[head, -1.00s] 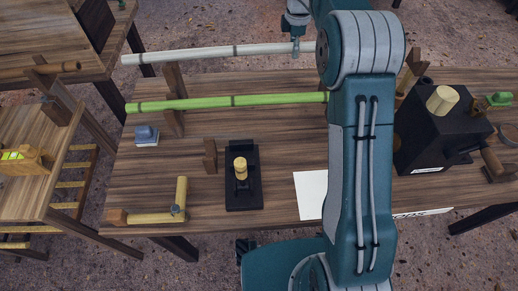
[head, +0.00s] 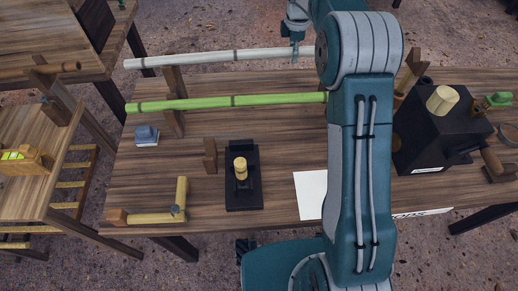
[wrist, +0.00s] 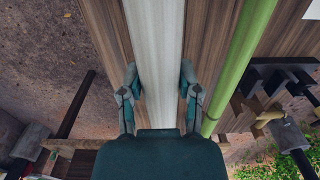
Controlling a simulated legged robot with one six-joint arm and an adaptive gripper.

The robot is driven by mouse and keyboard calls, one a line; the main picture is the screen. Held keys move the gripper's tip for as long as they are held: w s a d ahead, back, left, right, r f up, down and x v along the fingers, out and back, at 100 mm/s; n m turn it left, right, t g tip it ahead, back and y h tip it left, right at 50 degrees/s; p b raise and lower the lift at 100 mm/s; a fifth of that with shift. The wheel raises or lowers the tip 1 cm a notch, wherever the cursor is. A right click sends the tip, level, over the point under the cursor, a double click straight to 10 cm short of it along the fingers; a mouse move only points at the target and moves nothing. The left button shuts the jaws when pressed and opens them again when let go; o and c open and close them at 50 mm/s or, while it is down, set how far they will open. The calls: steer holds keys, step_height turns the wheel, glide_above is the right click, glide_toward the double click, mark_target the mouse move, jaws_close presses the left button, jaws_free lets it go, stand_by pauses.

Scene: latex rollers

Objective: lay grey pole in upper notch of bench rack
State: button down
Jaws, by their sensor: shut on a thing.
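The grey pole (head: 200,57) is a long pale pole with darker joint bands, level at the back of the bench in the head view. My gripper (head: 298,48) is shut around it right of its middle; in the wrist view the pole (wrist: 157,60) runs between the two fingers (wrist: 158,88). The bench rack's left wooden post (head: 174,88) and right post (head: 411,72) stand at either side. The grey pole crosses at the left post's top; whether it touches the notch I cannot tell. My arm hides its right end.
A green pole (head: 220,101) lies parallel in front, lower on the rack, and beside the grey pole in the wrist view (wrist: 238,70). A black box (head: 432,135), a black stand (head: 242,190) and a yellow-jointed piece (head: 155,217) sit on the bench (head: 280,150).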

steer(key=shift+f, duration=0.55)
steer(key=shift+c, duration=1.1)
jaws_free()
step_height(320, 180, up, 11)
steer(key=shift+w+f, duration=0.1)
steer(key=shift+f, duration=0.05)
steer(key=shift+r, duration=0.55)
steer(key=shift+r, duration=0.1)
